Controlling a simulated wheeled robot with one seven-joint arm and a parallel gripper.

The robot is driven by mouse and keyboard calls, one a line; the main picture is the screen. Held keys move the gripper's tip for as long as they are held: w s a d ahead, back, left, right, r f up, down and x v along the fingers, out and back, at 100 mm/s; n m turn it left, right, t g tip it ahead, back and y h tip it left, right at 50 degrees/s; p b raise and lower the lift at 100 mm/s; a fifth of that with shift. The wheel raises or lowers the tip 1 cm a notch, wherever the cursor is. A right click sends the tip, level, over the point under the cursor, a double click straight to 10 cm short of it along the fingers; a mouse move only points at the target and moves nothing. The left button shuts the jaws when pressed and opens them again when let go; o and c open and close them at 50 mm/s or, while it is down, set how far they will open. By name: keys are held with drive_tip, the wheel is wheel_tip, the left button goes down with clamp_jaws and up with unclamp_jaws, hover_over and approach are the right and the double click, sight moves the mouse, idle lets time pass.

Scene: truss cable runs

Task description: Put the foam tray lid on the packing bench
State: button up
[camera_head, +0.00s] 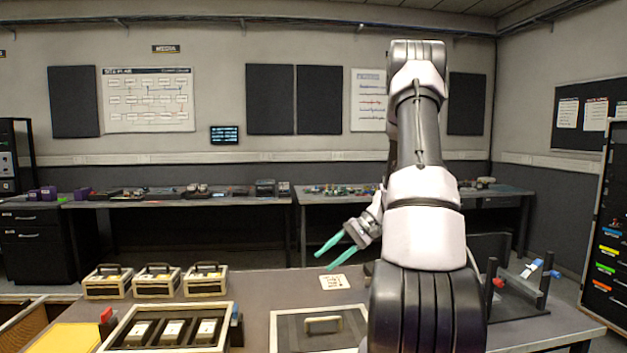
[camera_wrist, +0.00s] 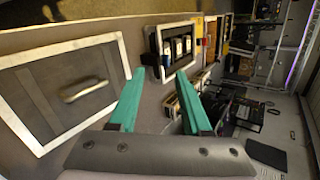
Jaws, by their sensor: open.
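The foam tray lid (camera_head: 290,326) looks to be the flat dark panel with a cream border and a raised cream handle. It lies on the near bench (camera_head: 262,290), partly cut off by the bottom edge and my arm. In the wrist view the lid (camera_wrist: 38,85) is at the left, its handle (camera_wrist: 84,90) clear of my fingers. My gripper (camera_head: 323,261) has green fingers, open and empty, above the bench and beyond the lid. In the wrist view the gripper (camera_wrist: 160,71) points toward the open tray. I cannot tell which bench is the packing bench.
A white printed card (camera_head: 333,282) lies behind the lid. A dark frame with clamps (camera_head: 545,285) stands right of my arm.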

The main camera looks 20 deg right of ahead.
drive_tip(key=s+a+r+t+h, duration=0.1)
drive_tip(key=s+a+r+h, duration=0.1)
drive_tip(key=s+a+r, duration=0.2)
drive_tip(key=s+a+r+t+h, duration=0.2)
drive_tip(key=s+r, duration=0.6)
drive_tip(key=r, duration=0.4)
drive_tip(key=s+a+r+n+t+h, duration=0.1)
drive_tip(key=s+a+r+h, duration=0.3)
drive_tip(key=r, duration=0.5)
drive_tip(key=s+a+t, duration=0.1)
drive_tip(key=s+a, duration=0.1)
drive_tip(key=a, duration=0.1)
drive_tip(key=shift+s, duration=0.2)
drive_tip(key=shift+r, duration=0.1)
